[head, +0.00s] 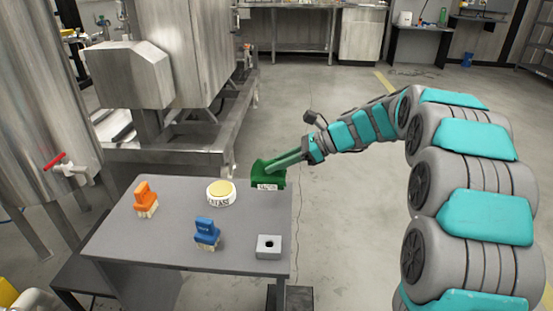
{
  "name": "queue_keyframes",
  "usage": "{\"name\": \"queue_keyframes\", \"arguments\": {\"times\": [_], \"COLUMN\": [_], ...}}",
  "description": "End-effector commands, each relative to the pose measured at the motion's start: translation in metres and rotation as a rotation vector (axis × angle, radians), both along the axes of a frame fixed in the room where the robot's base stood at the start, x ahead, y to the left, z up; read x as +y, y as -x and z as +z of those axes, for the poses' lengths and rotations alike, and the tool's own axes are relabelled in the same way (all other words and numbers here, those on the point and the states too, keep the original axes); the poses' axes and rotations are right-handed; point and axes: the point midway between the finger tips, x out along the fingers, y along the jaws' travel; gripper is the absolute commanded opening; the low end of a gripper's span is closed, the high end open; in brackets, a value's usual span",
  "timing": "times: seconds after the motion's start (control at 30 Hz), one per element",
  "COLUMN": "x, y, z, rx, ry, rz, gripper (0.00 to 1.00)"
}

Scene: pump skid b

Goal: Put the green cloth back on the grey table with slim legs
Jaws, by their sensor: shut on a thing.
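The grey table (176,228) stands in front of me, its flat top in full view and its thin legs partly showing below. My gripper (272,168) is at the table's far right corner, reaching in from the right. It is shut on the green cloth (267,177), which has a small white label at its lower edge. The cloth appears over that corner. I cannot tell whether it touches the top. The fingertips are largely hidden by the cloth.
On the table are an orange-handled brush (146,199), a blue-handled brush (207,234), a round labelled grease tin (221,193) and a grey block with a hole (269,246). Steel machinery (170,60) stands behind and left.

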Motion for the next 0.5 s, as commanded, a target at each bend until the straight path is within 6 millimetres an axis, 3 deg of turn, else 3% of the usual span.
{"name": "queue_keyframes", "arguments": {"times": [0.5], "x": [0.000], "y": [0.000], "z": [-0.034], "rx": [0.002], "ry": [-0.001], "rz": [0.000], "gripper": [0.00]}}
